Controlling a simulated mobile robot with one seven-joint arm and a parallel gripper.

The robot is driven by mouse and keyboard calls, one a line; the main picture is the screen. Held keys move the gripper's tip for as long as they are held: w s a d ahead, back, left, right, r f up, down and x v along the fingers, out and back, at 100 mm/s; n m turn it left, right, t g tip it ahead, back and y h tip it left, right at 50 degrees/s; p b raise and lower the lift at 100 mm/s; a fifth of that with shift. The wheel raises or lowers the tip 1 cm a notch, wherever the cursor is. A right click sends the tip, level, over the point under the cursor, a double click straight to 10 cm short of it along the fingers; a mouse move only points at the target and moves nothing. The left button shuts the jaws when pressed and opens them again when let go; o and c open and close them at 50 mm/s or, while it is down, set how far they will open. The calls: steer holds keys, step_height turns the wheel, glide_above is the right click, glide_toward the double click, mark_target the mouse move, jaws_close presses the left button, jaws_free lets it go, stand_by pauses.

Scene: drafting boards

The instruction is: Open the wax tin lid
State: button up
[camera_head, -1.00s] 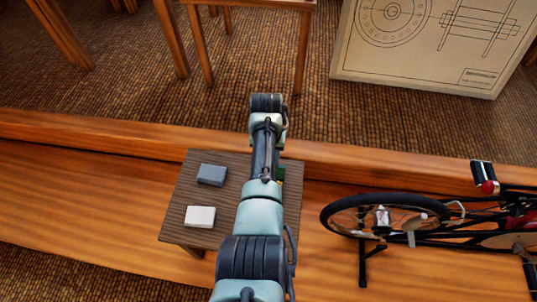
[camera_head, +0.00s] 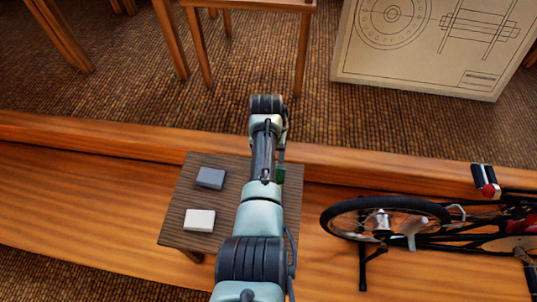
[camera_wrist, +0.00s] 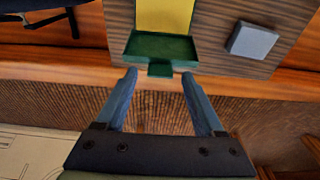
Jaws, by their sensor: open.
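The wax tin (camera_wrist: 160,46) shows at the top of the wrist view as a dark green piece with a small tab at its near edge. A yellow, green-edged panel (camera_wrist: 164,14) adjoins it and is cut off by the frame. I cannot tell how far the lid is raised. In the head view only a green bit of the tin (camera_head: 280,175) shows beside my arm; the rest is hidden. My gripper (camera_wrist: 159,74) is open and empty, its fingertips on either side of the tab and apart from it in the picture.
The small dark table (camera_head: 182,213) also holds a grey block (camera_head: 211,178) and a white block (camera_head: 199,220). The grey block also shows in the wrist view (camera_wrist: 252,41). A bicycle (camera_head: 388,218) is at the right. A drawing board (camera_head: 420,45) stands farther back.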

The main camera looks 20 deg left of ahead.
steer(key=shift+r, duration=0.1)
step_height(320, 180, up, 13)
steer(key=s+p, duration=0.1)
steer(key=p, duration=0.2)
steer(key=shift+s+d, duration=0.25)
steer(key=shift+s, duration=0.1)
steer(key=shift+f, duration=0.2)
